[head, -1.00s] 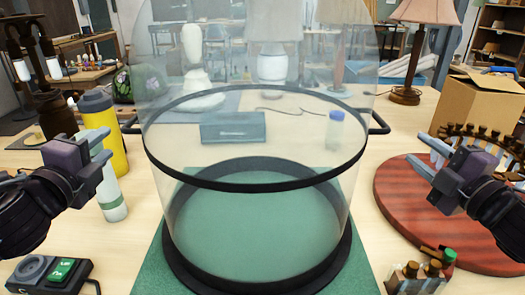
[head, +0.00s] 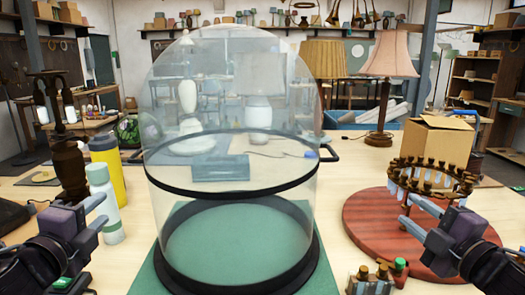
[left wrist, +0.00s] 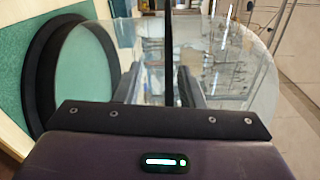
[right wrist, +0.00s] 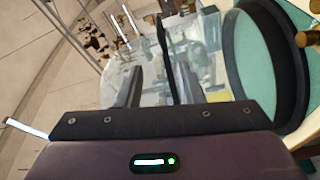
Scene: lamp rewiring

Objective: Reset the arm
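A clear glass dome with black rings and side handles (head: 234,190) stands on a green mat (head: 150,280) in the middle of the table. My left gripper (head: 98,215) is left of the dome, open and empty. My right gripper (head: 412,212) is right of the dome, open and empty, in front of a round red wooden board (head: 362,225). Both grippers are held up, apart from the dome. The dome also fills the background between the fingers in the left wrist view (left wrist: 215,60) and the right wrist view (right wrist: 200,65).
A yellow bottle (head: 108,165) and a white bottle (head: 106,205) stand close to my left gripper. A ring of small brown-capped vials (head: 432,175) stands on the red board. Small bottles (head: 375,280) sit at the front right. A cardboard box (head: 435,145) and a lamp (head: 388,65) stand behind.

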